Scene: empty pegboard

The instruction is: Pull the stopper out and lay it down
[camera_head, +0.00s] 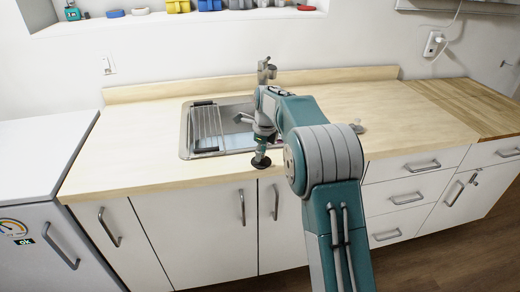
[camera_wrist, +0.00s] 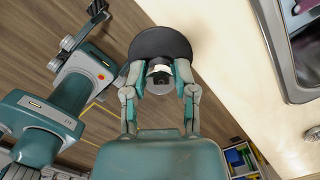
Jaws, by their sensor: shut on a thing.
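The stopper is a black disc with a small grey knob (camera_head: 261,162). It also shows in the wrist view (camera_wrist: 160,42), large and close. My gripper (camera_head: 262,150) points down and is shut on the stopper's knob, with a finger on each side in the wrist view (camera_wrist: 159,76). The disc hangs near the counter's front edge, in front of the sink (camera_head: 184,140). In the wrist view it overlaps both the counter edge and the floor. I cannot tell its exact height. The drain is hidden.
A wire rack (camera_head: 206,128) stands in the left of the sink, and a faucet (camera_head: 265,70) rises behind it. The wooden counter (camera_head: 130,150) is bare to the left of the sink. A small grey object (camera_head: 357,127) lies right of my arm. Drawers and cupboards (camera_head: 205,225) are below.

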